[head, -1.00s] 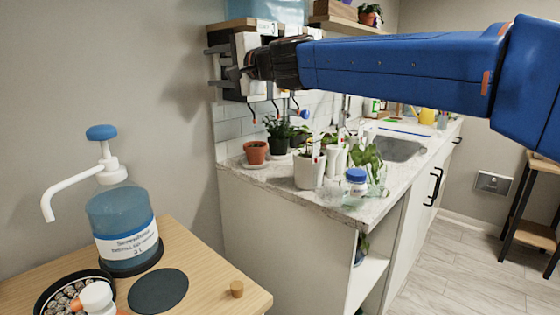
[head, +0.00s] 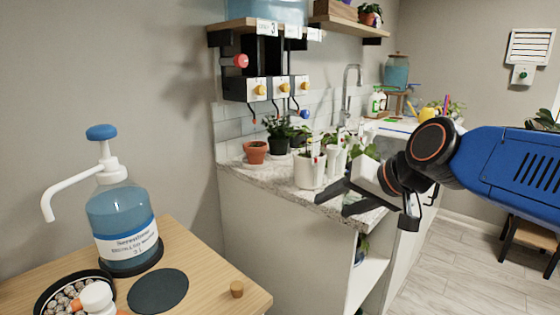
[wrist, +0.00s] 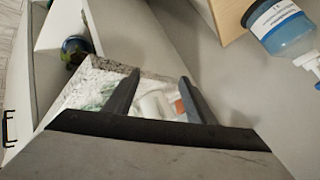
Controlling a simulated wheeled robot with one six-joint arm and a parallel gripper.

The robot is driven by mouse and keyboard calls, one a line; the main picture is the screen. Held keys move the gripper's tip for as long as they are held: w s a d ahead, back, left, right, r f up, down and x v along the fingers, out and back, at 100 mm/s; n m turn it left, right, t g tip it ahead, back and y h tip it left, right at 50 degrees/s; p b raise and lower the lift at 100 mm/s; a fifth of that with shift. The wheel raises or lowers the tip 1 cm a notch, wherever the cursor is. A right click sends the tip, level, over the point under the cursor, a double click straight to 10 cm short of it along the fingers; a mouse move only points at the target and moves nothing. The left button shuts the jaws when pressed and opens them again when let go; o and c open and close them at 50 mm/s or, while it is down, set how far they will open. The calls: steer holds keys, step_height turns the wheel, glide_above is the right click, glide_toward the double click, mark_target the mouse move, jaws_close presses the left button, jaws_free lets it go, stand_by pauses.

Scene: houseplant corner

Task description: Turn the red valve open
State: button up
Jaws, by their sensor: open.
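The red valve (head: 236,61) is a round red knob with a pale stem. It sticks out on the left of a black frame (head: 268,58) under the wall shelf in the head view. My gripper (head: 330,203) is open, over the front corner of the counter. It is well below and to the right of the valve, touching nothing that I can see. In the wrist view my two dark fingers (wrist: 159,77) are spread apart above the stone counter top and pale pots. The valve does not show there.
Yellow knobs on white blocks (head: 260,90) sit below the black frame. Potted plants (head: 255,152) and a white pot (head: 309,170) crowd the counter (head: 258,177). A blue dispenser bottle (head: 122,215) stands on the wooden table (head: 215,268) at left. The space before the valve is clear.

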steer(key=s+d+f+n+g+h, duration=0.1)
steer(key=s+d+f+g+h, duration=0.2)
steer(key=s+d+f, duration=1.3)
step_height(320, 180, down, 2)
steer(key=s+h, duration=0.1)
steer(key=h, duration=0.1)
steer(key=shift+d+h, duration=0.15)
steer(key=shift+h, duration=0.25)
